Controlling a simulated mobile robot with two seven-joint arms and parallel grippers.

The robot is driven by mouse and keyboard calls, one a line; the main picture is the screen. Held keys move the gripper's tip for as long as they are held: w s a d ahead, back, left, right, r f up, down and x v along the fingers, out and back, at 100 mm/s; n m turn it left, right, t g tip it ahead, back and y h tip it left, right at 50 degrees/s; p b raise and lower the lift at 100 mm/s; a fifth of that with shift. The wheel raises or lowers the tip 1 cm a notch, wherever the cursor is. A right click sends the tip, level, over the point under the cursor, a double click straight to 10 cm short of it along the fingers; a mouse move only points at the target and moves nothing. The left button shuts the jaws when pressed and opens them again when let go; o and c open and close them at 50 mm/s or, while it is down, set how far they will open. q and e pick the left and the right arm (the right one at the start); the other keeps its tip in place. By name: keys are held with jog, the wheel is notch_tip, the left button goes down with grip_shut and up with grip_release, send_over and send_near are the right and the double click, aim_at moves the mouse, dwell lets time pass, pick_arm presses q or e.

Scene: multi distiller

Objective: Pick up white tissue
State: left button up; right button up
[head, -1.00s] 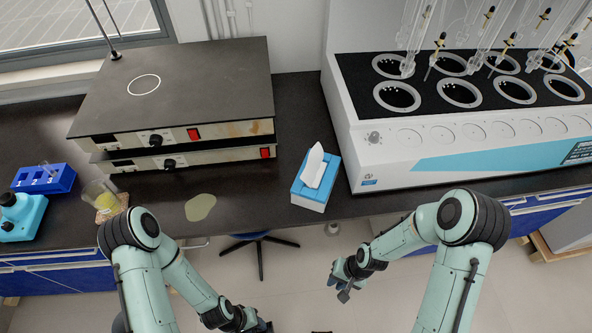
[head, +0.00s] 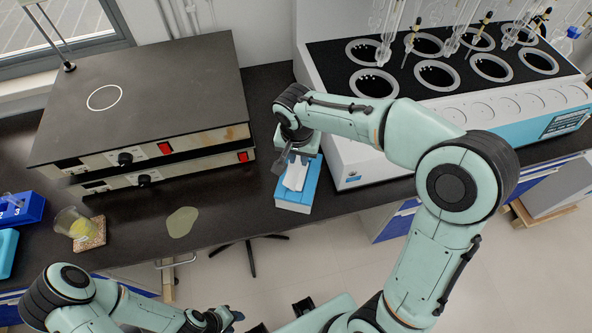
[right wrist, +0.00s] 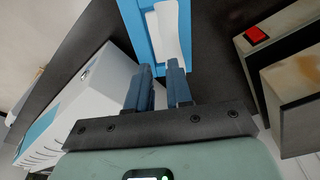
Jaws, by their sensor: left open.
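The white tissue (head: 296,176) sticks up from the top of a blue and white tissue box (head: 294,205) on the dark counter near its front edge. In the right wrist view the tissue (right wrist: 168,32) lies just beyond my fingers, with the blue box top (right wrist: 140,30) around it. My right gripper (head: 287,161) is above the back part of the box. Its fingers (right wrist: 160,69) are apart with nothing between them. My left gripper (head: 232,316) is low at the bottom of the head view, away from the counter and open.
A hot plate unit (head: 150,100) with red switches stands left of the box. The white multi distiller (head: 350,155) stands close on the right. A beaker with yellow liquid (head: 72,224) and a blue rack (head: 22,210) are at far left. Counter left of the box is mostly clear.

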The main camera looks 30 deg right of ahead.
aim_at(299, 164)
jog(key=f, duration=0.3)
jog(key=w+f, duration=0.1)
jog(key=f, duration=0.2)
jog(key=w+d+f, duration=0.1)
jog(key=f, duration=0.2)
jog(key=shift+w, duration=0.1)
grip_shut()
